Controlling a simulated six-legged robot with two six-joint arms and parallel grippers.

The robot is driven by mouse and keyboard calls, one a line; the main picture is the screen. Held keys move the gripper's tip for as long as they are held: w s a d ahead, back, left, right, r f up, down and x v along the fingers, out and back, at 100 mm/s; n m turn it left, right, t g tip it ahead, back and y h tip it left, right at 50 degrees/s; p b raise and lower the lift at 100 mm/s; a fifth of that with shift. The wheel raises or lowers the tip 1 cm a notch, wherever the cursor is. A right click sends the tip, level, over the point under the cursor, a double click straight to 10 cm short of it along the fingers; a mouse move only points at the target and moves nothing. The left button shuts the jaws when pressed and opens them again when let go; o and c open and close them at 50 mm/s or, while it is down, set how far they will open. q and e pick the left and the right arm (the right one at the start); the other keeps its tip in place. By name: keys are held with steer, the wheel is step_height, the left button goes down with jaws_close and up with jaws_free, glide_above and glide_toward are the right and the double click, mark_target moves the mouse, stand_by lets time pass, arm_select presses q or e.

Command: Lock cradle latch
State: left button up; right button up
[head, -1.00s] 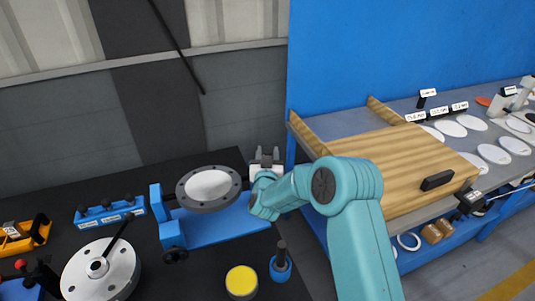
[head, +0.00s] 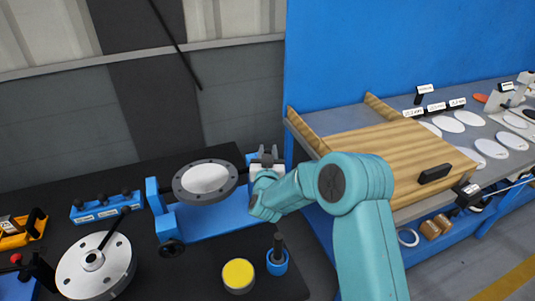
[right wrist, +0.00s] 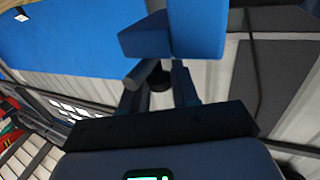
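The blue cradle (head: 215,222) lies on the dark bench and bears the flanged shell (head: 207,179), a grey ring with bolt holes and a pale centre. A dark knob (head: 172,248) sits at the cradle's front left. My right gripper (head: 268,152) is at the cradle's right end, with its fingers apart. In the right wrist view, the fingers (right wrist: 157,85) point towards a blue block (right wrist: 172,32), and a dark round knob (right wrist: 160,78) shows between them. I cannot tell whether they touch it or whether it is the latch. My left gripper is out of view.
A large round flange (head: 95,268) with a dark rod stands at the front left. A yellow-topped can (head: 238,275) and a blue holder (head: 277,262) stand in front of the cradle. A wooden box (head: 385,165) is on the right bench, beyond my right arm.

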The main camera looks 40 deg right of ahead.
steer(key=o, duration=0.3)
steer(key=shift+s+f, duration=0.1)
steer(key=shift+s, duration=0.05)
steer(key=shift+o, duration=0.2)
steer(key=shift+a, duration=0.1)
steer(key=b+v, duration=0.4)
steer(key=v, duration=1.2)
steer(key=shift+s+r, duration=0.15)
steer(key=shift+r, duration=0.1)
